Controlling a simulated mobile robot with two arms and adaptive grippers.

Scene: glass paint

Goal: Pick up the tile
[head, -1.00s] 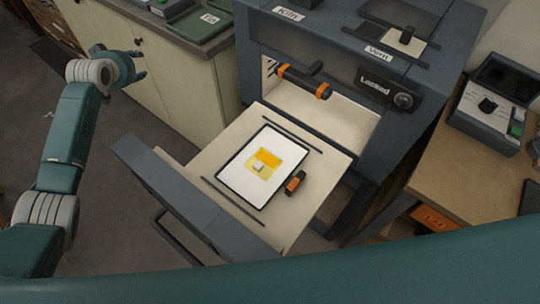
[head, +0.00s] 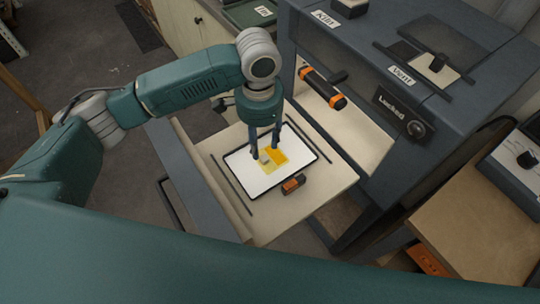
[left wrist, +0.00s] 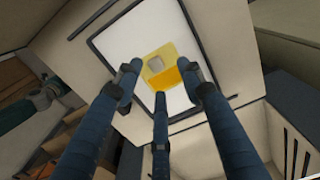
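The tile (head: 280,156), a small square with a yellow part and an orange part, lies flat on a white dark-edged board (head: 238,166). A small pale grey block (head: 264,159) sits on its yellow part. My left gripper (head: 266,150) points down over the tile, and its fingers partly cover it in the head view. In the left wrist view my left gripper (left wrist: 160,86) has three spread fingers with the tile (left wrist: 165,77) seen between and beyond them. Nothing is held. Whether the fingertips touch the board cannot be told. My right gripper is not in view.
The board lies on a pulled-out pale shelf (head: 325,188) before the grey kiln (head: 320,55). Dark rods (head: 232,184) flank the board. A small orange-and-black piece (head: 293,184) lies by its near edge. An orange-banded handle (head: 322,88) sticks out from the kiln front.

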